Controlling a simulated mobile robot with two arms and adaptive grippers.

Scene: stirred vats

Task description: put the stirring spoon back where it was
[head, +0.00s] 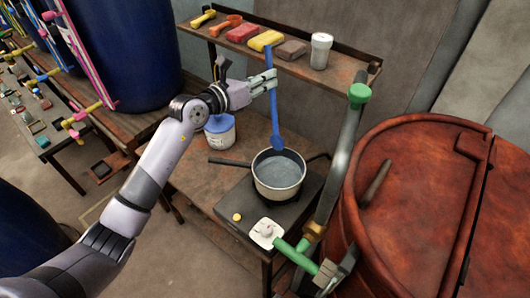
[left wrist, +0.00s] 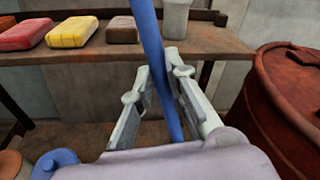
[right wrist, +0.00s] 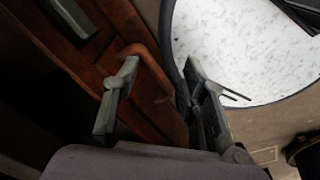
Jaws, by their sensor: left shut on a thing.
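The blue stirring spoon (head: 275,115) hangs nearly upright, bowl end down. My left gripper (head: 265,83) is shut on its handle, which also passes between the fingers in the left wrist view (left wrist: 152,50). The spoon's bowl is at the back rim of a cream pot (head: 278,190); I cannot tell whether it touches the pot. The pot holds greyish liquid and stands on a dark hot plate (head: 235,207). My right gripper (right wrist: 158,78) is open and empty in the right wrist view; I cannot make it out in the head view.
A blue-lidded white tub (head: 220,132) stands left of the pot. A green-handled pipe (head: 340,150) and a rusty red vat (head: 420,200) are close on the right.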

